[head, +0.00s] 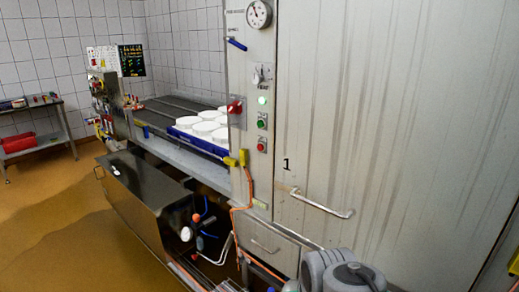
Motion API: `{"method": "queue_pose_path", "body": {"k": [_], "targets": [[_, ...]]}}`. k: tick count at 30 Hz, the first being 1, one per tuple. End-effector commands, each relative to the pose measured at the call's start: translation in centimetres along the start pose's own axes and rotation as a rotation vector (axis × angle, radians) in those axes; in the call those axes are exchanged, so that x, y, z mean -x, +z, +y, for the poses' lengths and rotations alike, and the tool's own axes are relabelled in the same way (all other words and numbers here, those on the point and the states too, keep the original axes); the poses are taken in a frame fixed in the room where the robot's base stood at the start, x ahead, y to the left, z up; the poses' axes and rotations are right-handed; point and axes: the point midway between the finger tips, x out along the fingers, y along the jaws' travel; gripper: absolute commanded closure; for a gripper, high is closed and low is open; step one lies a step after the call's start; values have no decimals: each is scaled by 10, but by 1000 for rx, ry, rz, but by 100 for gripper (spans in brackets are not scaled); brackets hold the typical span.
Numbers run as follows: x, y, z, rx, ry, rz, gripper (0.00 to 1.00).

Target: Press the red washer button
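A small round red button (261,144) sits lowest in a vertical row on the narrow steel control panel (252,185) of the washer cabinet. A dark green button (262,121) is just above it, and a bright green lit lamp (262,100) is above that. A larger red rotary switch (235,106) is to the left of the row. The red button is unobstructed. My gripper does not show; only grey rounded parts of my arm appear at the bottom right, below and right of the button.
A large steel door (390,120) with a protruding handle (321,203) fills the right side. White moulds (208,127) lie in a blue tray at the left. A steel tank (140,200), hoses and an orange cable (233,217) are below. Floor is open at far left.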

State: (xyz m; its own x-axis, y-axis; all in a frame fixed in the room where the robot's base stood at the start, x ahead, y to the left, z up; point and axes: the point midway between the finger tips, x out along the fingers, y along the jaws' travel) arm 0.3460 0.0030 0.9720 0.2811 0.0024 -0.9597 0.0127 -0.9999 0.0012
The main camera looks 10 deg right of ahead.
Motion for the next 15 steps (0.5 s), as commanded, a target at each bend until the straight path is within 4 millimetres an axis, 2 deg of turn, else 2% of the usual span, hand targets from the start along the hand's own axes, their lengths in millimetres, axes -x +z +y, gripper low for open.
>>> {"method": "queue_pose_path", "body": {"k": [2, 9, 15], "targets": [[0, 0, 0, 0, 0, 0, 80], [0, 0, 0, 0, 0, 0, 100], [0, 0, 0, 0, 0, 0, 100]]}}
